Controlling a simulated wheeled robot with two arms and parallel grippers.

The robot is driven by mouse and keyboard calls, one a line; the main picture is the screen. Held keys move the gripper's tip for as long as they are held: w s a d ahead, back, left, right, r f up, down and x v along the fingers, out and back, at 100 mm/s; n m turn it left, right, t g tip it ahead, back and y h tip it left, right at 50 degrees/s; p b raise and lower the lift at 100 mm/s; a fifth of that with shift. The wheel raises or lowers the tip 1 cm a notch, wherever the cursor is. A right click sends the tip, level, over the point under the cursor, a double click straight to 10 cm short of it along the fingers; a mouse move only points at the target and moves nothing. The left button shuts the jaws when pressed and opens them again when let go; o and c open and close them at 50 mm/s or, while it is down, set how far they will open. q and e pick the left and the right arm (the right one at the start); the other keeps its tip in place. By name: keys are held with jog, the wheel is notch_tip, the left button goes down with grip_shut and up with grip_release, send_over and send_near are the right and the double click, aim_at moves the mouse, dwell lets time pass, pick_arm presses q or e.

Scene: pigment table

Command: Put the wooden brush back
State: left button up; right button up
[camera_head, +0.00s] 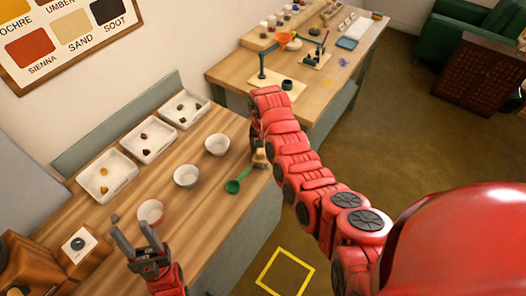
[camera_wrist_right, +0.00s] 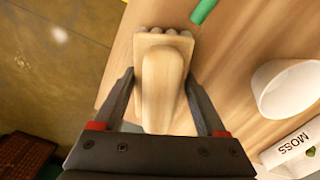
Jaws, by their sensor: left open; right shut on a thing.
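The wooden brush (camera_wrist_right: 163,85) is pale wood with a rounded handle and a row of stubby bristles at its far end. My right gripper (camera_wrist_right: 160,76) is shut on its handle, with one finger on each side. In the head view the brush (camera_head: 260,158) shows at the right edge of the near table, partly hidden by my right arm and gripper (camera_head: 262,142). I cannot tell whether it touches the tabletop. My left gripper (camera_head: 132,226) is open and empty above the near table, close to a white bowl (camera_head: 150,211).
A green spoon (camera_head: 238,183) lies left of the brush. Two more bowls (camera_head: 186,176) (camera_head: 217,145) and several white pigment trays (camera_head: 106,183) are on the near table (camera_head: 215,215). Yellow tape (camera_head: 287,273) marks the floor.

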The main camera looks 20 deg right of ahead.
jog(key=shift+f, duration=0.45)
jog(key=o, duration=1.5)
jog(key=shift+o, duration=0.2)
